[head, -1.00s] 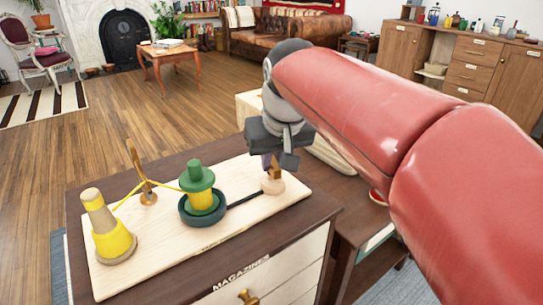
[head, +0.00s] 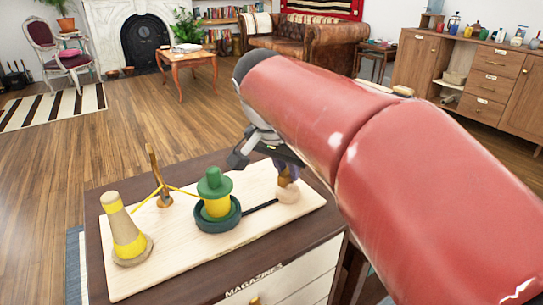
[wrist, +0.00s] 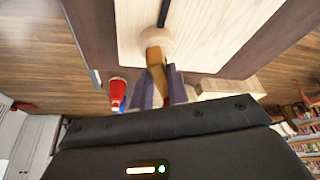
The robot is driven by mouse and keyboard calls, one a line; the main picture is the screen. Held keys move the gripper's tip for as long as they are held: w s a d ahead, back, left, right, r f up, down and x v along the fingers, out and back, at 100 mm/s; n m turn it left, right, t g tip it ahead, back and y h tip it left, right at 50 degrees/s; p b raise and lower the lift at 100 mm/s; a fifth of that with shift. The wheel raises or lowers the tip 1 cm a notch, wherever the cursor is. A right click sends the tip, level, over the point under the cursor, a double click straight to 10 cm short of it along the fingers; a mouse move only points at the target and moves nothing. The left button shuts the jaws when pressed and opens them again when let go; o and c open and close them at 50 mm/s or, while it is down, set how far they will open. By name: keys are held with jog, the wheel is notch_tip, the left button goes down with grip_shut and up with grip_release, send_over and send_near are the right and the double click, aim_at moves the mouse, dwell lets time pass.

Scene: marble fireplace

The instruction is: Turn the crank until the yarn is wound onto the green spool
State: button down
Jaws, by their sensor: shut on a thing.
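The green spool (head: 215,184) stands upright in a dark green round base on a pale wooden board (head: 180,265), with yellow yarn wound around its middle. A yellow yarn cone (head: 127,232) stands at the board's left. A yarn strand runs from it past a wooden guide post (head: 156,175) to the spool. A dark rod links the spool base to the crank's round wooden end (head: 288,194). My gripper (wrist: 157,88) is shut on the crank handle (wrist: 156,70), a wooden upright, at the board's right. In the head view my arm partly hides the gripper.
The board lies on a dark brown cabinet (head: 325,238) with a drawer labelled magazines. In the wrist view a red object (wrist: 117,92) is beside the cabinet. Open wooden floor lies beyond, with a small table (head: 188,60) farther back.

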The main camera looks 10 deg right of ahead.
jog(key=shift+m, duration=0.5)
jog(key=c, duration=1.4)
grip_release()
jog(key=shift+o, duration=0.2)
jog(key=p+v, duration=0.1)
jog(key=v, duration=0.6)
jog(key=shift+a+r, duration=0.2)
jog(key=shift+r, duration=0.2)
